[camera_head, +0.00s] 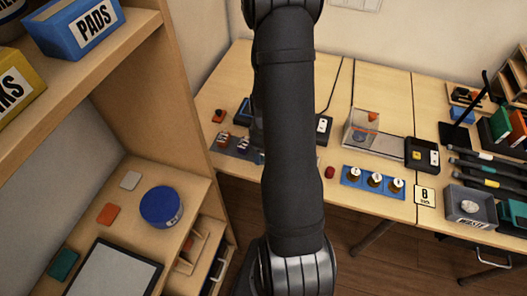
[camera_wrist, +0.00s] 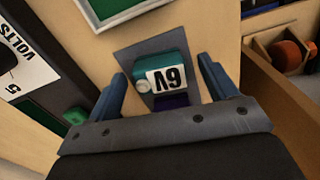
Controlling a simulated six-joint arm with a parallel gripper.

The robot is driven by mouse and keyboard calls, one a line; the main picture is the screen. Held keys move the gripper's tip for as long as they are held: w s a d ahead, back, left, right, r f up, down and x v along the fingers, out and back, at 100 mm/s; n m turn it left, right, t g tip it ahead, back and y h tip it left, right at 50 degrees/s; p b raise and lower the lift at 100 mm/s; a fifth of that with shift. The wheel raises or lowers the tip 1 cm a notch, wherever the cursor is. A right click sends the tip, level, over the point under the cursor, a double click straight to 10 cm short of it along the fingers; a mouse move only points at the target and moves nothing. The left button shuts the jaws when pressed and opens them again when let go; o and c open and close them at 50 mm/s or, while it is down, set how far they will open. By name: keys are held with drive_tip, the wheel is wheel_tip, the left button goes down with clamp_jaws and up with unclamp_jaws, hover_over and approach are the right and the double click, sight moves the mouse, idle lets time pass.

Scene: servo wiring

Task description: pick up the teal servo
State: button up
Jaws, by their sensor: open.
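The teal servo (camera_wrist: 172,63) shows in the wrist view, lying on a grey mat (camera_wrist: 134,58). It bears a white label reading 6V, upside down in the picture, and a round white part at its left. My gripper (camera_wrist: 163,68) is open, with one blue finger on each side of the servo and visible gaps between. I cannot tell how far the fingertips are above the mat. A dark purple piece (camera_wrist: 172,102) sits just below the servo, partly hidden by the gripper body. In the head view my arm hides the gripper, and I cannot make out the servo.
In the head view, a blue tray (camera_head: 372,181) and a clear box (camera_head: 362,130) stand on the bench.

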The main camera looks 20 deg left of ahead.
drive_tip(key=c, duration=1.1)
